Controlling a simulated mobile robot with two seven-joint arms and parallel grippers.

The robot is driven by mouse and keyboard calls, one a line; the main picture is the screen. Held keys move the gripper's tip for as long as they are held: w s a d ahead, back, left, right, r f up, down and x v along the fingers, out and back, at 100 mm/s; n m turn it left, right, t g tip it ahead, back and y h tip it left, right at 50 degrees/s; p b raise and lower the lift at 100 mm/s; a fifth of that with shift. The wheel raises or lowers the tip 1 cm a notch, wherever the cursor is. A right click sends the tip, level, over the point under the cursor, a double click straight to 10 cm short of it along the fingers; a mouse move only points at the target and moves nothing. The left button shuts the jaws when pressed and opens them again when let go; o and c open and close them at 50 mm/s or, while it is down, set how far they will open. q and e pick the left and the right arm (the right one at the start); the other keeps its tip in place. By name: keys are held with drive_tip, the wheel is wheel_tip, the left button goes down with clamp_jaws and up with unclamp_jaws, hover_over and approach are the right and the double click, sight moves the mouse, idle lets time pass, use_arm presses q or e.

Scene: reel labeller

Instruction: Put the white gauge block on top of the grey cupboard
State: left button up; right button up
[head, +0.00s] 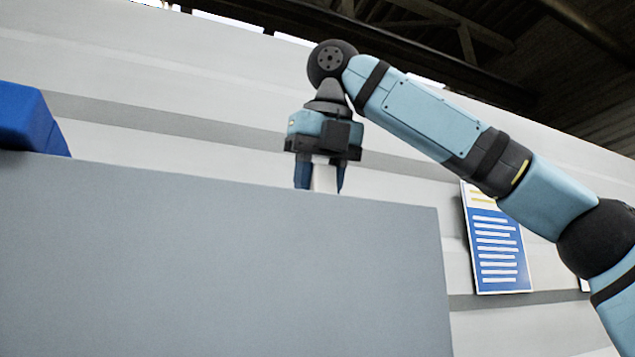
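The grey cupboard (220,270) fills the lower left of the head view, seen from below its top edge, so its top surface is hidden. My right gripper (321,182) points down at the cupboard's top edge, right of its middle. The white gauge block (324,179) is between its two dark blue fingers, which sit close against the block's sides. The block's lower end meets the line of the cupboard's edge in the picture. I cannot tell whether it touches the top or hangs above or behind the edge. My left gripper is not in view.
A blue object (30,120) shows above the cupboard's edge at the far left. A blue and white notice (497,245) hangs on the pale wall (200,80) at the right. The space above the cupboard between the blue object and my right gripper looks clear.

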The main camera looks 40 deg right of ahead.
drive_tip(key=shift+s+f, duration=0.15)
drive_tip(key=shift+f, duration=0.45)
drive_tip(key=o, duration=1.1)
drive_tip(key=shift+a, duration=0.1)
